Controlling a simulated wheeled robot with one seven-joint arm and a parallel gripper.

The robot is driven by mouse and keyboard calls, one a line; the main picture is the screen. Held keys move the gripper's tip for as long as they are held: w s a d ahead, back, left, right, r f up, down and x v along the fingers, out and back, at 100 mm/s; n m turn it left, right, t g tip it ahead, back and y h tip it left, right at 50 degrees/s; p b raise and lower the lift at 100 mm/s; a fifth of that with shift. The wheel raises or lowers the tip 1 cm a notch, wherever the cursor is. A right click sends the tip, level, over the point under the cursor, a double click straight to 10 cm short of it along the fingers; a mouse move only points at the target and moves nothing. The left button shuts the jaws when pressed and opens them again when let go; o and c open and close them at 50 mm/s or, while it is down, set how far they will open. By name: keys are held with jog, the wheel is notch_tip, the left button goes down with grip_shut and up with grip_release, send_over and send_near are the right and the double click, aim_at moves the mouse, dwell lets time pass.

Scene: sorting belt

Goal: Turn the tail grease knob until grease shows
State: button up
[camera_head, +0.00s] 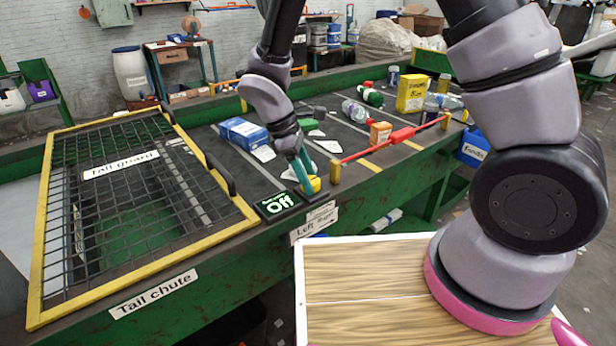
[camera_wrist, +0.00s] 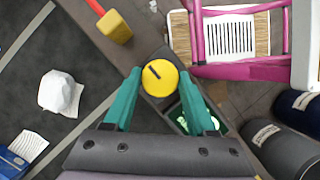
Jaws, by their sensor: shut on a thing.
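A round yellow knob (camera_wrist: 160,78) with a dark line mark sits at the belt's near edge. In the head view the knob (camera_head: 314,184) is partly hidden by my fingers. My gripper (camera_head: 306,178) reaches down to it. In the wrist view the teal fingertips of my gripper (camera_wrist: 159,80) are shut on the knob, one on each side. The knob's mark points up and to the left there. The knob's underside is hidden.
The tail guard (camera_head: 140,195), a yellow-framed mesh, covers the tail chute at left. A red bar (camera_head: 385,142) between yellow posts crosses the belt edge. A blue box (camera_head: 243,133), bottles and white scraps lie on the belt (camera_head: 228,160). A wooden surface (camera_head: 350,290) is in front.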

jog(key=shift+w+m, duration=0.1)
jog(key=shift+m, duration=0.2)
jog(key=m+g, duration=0.1)
jog(key=m, duration=0.1)
jog(key=m+y, duration=0.1)
jog(key=m, duration=0.1)
jog(key=shift+w+m+g, duration=0.1)
jog(key=shift+m+g, duration=0.3)
jog(key=m+g+y, duration=0.1)
jog(key=m, duration=0.3)
jog(key=shift+d, duration=0.1)
jog(key=o, duration=1.4)
jog(key=v, duration=1)
jog(key=shift+w+r, duration=0.25)
jog(key=shift+r, duration=0.15)
